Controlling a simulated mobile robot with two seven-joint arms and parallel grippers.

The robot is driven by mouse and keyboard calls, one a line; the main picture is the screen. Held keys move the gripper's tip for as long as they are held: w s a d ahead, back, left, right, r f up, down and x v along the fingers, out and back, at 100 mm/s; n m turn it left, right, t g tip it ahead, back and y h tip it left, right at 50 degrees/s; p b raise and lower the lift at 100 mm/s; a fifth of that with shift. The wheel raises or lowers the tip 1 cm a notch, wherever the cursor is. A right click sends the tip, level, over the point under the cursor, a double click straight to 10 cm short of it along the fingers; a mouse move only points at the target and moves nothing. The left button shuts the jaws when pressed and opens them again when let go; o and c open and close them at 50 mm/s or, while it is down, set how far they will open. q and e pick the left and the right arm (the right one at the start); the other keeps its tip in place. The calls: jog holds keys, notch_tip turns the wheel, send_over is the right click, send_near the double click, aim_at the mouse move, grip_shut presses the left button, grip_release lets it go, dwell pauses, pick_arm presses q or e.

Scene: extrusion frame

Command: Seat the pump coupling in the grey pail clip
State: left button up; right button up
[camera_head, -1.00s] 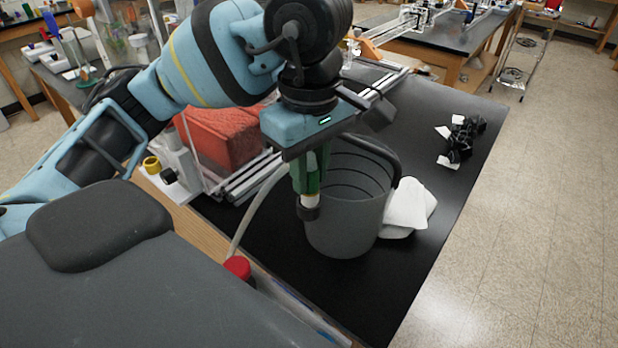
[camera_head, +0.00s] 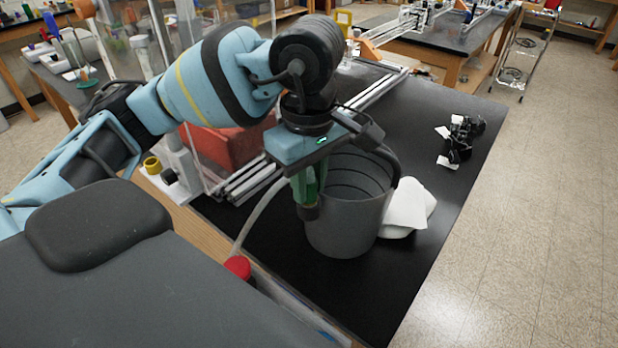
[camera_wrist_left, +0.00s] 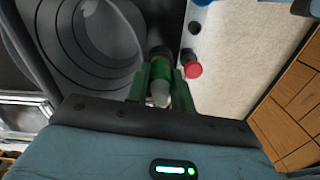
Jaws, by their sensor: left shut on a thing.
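The grey pail (camera_head: 345,225) stands on the black bench top, open side up. Its dark clip (camera_head: 308,213) is on the near left of the rim, and it also shows in the wrist view (camera_wrist_left: 160,52). My left gripper (camera_head: 306,197), with green fingers, points down right above the clip and is shut on the pump coupling. The coupling (camera_wrist_left: 160,92) shows whitish between the fingers in the wrist view. In the head view the fingers hide it, and I cannot tell how deep it sits in the clip. My right gripper is not in view.
A white cloth (camera_head: 408,208) lies against the pail's right side. A pale hose (camera_head: 258,205) curves down left of the pail near a red cap (camera_head: 237,267). Black parts with white tags (camera_head: 460,140) lie further back.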

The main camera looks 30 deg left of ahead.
aim_at(309, 179)
pick_arm(q)
jog(key=o, duration=1)
jog(key=shift+f, duration=0.1)
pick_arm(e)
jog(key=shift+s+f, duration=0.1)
pick_arm(q)
jog(key=shift+r, duration=0.65)
notch_tip(309, 179, up, 11)
jog(key=shift+r+p, duration=0.1)
jog(key=shift+p, duration=0.65)
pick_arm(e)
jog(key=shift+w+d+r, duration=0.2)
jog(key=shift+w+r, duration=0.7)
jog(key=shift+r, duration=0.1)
